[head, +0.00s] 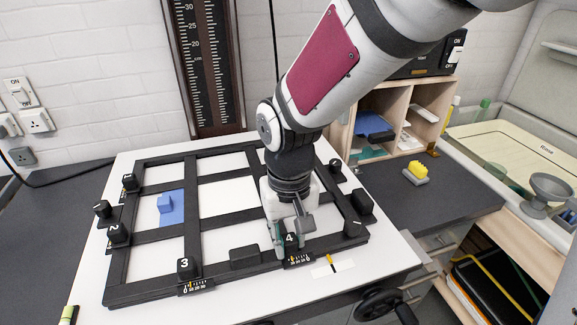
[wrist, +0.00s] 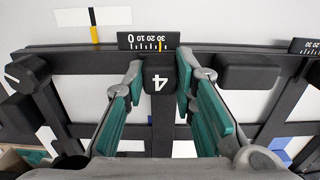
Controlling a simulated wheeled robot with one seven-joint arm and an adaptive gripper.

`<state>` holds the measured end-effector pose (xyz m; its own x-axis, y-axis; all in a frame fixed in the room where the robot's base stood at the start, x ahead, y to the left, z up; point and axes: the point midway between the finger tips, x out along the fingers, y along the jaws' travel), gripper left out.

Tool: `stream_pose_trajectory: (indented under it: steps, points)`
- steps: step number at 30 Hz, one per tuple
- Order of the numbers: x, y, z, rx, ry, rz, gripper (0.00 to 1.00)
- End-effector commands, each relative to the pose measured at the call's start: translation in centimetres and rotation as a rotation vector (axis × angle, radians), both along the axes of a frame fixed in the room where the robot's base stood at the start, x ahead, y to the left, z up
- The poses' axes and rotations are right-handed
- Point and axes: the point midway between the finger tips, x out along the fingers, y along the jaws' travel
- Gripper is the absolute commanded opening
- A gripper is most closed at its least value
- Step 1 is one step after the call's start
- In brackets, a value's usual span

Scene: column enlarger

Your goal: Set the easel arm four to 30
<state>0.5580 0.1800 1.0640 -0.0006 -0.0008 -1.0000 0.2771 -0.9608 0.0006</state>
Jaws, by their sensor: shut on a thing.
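The easel arm four slider, a black block marked 4 (head: 291,240), sits on the front rail of the easel (head: 137,292), right of centre. In the wrist view the block marked 4 (wrist: 160,80) appears upside down between my two green-padded fingers. My gripper (head: 287,235) reaches down from above and is shut on this block; the fingers hide part of its sides in the head view. Its scale plate (wrist: 148,41) lies just in front, with a yellow pointer near the 30 end; its exact reading is too small to tell.
Block 3 (head: 187,268) and a plain black block (head: 244,257) stand left on the front rail; block 2 (head: 118,233) is on the left rail. A yellow-marked white strip (head: 333,268) lies in front. A crank (head: 379,303) is below the board edge. The column (head: 207,65) rises behind.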

Motion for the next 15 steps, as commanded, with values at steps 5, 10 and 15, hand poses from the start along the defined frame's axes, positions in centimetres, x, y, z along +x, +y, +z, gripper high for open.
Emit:
stream_pose_trajectory:
  steps: [5,10,15]
  points:
    - [0.02,0.06,0.03,0.001,-0.001,-0.001,0.45]
    - [0.02,0.05,0.02,0.001,-0.001,-0.001,0.45]
    - [0.08,0.08,0.63,0.003,-0.002,-0.001,0.45]
